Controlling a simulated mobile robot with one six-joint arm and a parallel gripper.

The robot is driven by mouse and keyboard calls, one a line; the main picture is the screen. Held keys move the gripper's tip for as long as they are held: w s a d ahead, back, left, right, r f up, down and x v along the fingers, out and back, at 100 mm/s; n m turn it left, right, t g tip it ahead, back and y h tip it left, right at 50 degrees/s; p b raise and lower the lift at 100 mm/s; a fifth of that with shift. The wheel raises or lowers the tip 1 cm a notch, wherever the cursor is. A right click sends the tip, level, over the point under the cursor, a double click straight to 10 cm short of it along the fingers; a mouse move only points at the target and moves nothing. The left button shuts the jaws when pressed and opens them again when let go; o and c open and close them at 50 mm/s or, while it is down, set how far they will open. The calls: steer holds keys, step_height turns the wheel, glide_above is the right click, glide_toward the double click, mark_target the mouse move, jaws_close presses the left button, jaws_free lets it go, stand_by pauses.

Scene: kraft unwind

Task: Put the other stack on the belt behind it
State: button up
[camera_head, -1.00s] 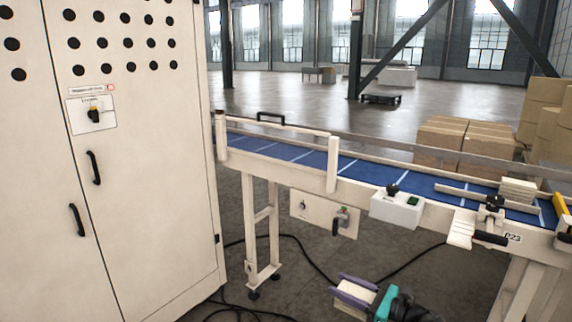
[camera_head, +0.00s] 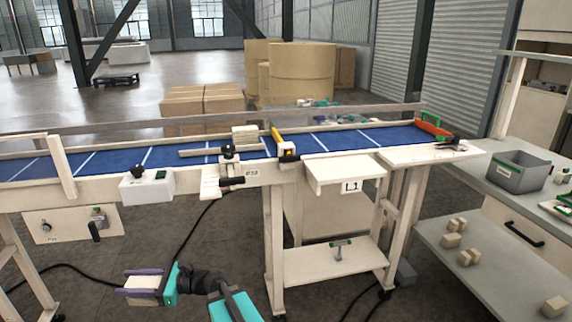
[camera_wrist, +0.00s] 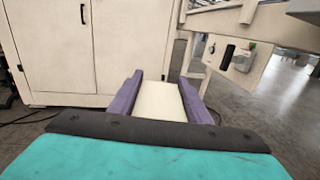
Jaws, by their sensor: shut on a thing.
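My gripper (camera_head: 122,284) is shut on a cream stack (camera_head: 143,284), held between its two purple fingers. It is low in front of the conveyor, below belt height and apart from it. The wrist view shows the same held stack (camera_wrist: 158,100) between the fingers. The blue belt (camera_head: 110,162) runs across the head view behind the gripper. Another pale stack (camera_head: 245,131) sits on the belt near the guide bar, beside the yellow-ended part. The lower side of the held stack is hidden.
A white control box (camera_head: 147,187) and a clamp (camera_head: 228,152) are on the belt's near edge. A side shelf (camera_head: 345,172) juts out to the right. A workbench (camera_head: 480,165) with a grey bin (camera_head: 517,172) stands far right. Cables lie on the floor.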

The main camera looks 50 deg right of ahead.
steer(key=s+d+r+m+t+h, duration=0.1)
steer(key=d+r+m+t+h, duration=0.25)
steer(key=d, duration=0.85)
steer(key=s+d+r+m+h+b, duration=0.1)
steer(key=d+r+m+h, duration=0.35)
steer(key=d, duration=0.65)
steer(key=s+d+r+m+t+h, duration=0.15)
steer(key=d+r+h, duration=0.4)
steer(key=d, duration=0.65)
steer(key=s+d+r+m+g+h, duration=0.1)
steer(key=s+d+r+m+h, duration=0.1)
steer(key=s+d+r, duration=0.3)
steer(key=s+d+r+m+g+h+b, duration=0.1)
steer(key=s+d+r+h, duration=0.3)
steer(key=s+d, duration=0.7)
steer(key=s+d+r+m+g+h+b, duration=0.1)
steer(key=s+d+r+m+h, duration=0.2)
steer(key=s+d+r, duration=0.5)
steer(key=shift+s+d+m+h, duration=0.35)
steer(key=shift+s, duration=0.45)
steer(key=shift+w+d+r+p, duration=0.15)
steer(key=shift+w+p, duration=0.05)
steer(key=shift+p, duration=0.8)
steer(key=p, duration=0.3)
steer(key=shift+w+d, duration=0.3)
steer(key=shift+d, duration=0.05)
